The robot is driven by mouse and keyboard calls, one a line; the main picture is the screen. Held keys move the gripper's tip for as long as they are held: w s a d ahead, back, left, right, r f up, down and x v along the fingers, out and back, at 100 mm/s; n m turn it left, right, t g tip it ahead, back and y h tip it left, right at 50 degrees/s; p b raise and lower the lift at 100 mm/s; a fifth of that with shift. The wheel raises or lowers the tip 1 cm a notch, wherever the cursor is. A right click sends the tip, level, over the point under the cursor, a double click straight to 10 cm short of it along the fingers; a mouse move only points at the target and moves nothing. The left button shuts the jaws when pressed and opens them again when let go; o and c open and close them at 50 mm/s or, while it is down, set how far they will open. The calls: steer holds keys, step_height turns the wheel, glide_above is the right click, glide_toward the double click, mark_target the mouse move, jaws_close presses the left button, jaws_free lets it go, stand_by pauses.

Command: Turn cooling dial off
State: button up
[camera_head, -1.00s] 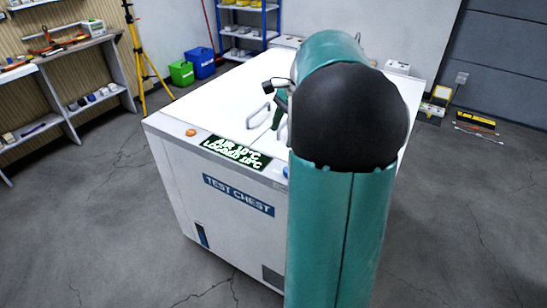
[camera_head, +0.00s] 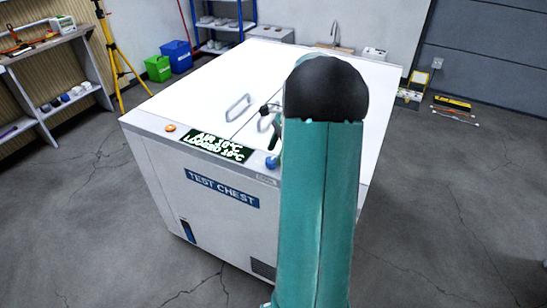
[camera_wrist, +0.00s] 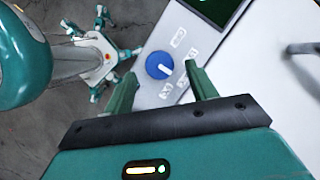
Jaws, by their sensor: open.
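The blue cooling dial (camera_wrist: 158,65) sits on the white front strip of the test chest (camera_head: 160,190). Its white mark points to the lower right in the wrist view, and small printed labels surround it. The dial also shows in the head view (camera_head: 272,162), right of the display, close beside my arm. My gripper (camera_wrist: 162,80) is open and empty, with its two green fingers spread on either side of the dial's line in the wrist view. I cannot tell any contact with the dial. My arm hides most of the gripper in the head view.
A dark display (camera_head: 218,147) reads an air and a logged temperature, seemingly 10°C. An orange button (camera_head: 170,128) sits on the chest's left front. Lid handles (camera_head: 238,107) stand up from the top. Open floor surrounds the chest.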

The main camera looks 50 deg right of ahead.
mark_target(272, 163)
steer(key=shift+x, duration=1.4)
steer(key=c, duration=1)
